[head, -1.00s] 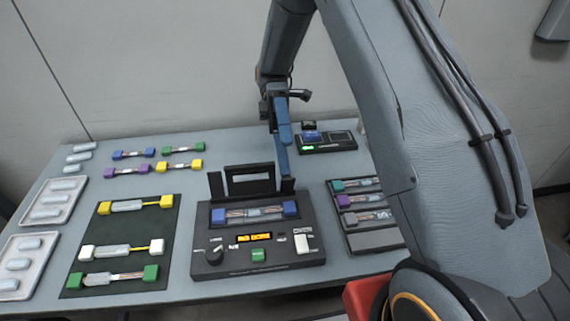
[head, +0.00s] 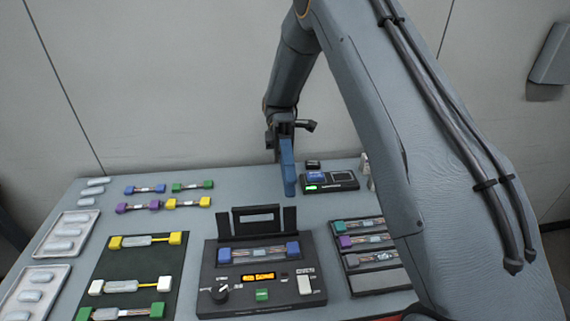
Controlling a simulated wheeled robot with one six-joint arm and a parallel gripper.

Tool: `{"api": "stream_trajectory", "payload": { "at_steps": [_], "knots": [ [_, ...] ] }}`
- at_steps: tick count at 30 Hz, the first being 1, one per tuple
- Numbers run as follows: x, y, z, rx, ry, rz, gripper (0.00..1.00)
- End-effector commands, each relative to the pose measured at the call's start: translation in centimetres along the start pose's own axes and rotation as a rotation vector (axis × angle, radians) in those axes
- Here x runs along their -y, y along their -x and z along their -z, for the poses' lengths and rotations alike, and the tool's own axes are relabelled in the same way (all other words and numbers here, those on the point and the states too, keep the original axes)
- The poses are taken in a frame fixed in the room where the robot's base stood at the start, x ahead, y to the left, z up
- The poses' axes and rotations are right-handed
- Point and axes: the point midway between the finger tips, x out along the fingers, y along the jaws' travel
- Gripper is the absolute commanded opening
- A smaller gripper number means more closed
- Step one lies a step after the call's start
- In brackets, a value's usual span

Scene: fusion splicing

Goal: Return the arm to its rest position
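My gripper (head: 288,180) hangs at the end of my arm, pointing down above the back of the table, between the splicer and a small dark device. Its blue fingers show edge-on, so I cannot see whether there is a gap between them. No held object shows. The fusion splicer (head: 217,296) stands at the front middle of the table with its lid (head: 257,218) raised. A fibre piece with blue ends (head: 259,254) lies across its top.
A small dark device (head: 342,186) with a green light stands right of my gripper. A rack (head: 377,281) holds several fibre pieces. A dark mat (head: 139,268) and light trays (head: 45,254) lie left. Several coloured fibre pieces lie at the back left. A wall stands behind.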

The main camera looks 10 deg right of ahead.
Motion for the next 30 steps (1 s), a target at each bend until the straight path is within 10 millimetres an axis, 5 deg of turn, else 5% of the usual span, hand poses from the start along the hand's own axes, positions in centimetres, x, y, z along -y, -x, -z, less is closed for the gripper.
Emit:
{"api": "stream_trajectory", "payload": {
  "at_steps": [7,14,30],
  "knots": [
    [0.0,-0.8,-0.6,-0.010,-0.078,-0.071,0.28],
    [-1.0,-3.7,-3.1,-0.116,-0.433,-0.383,0.28],
    [-2.6,-7.8,-9.7,-0.823,-1.160,-1.016,0.28]
  ]
}}
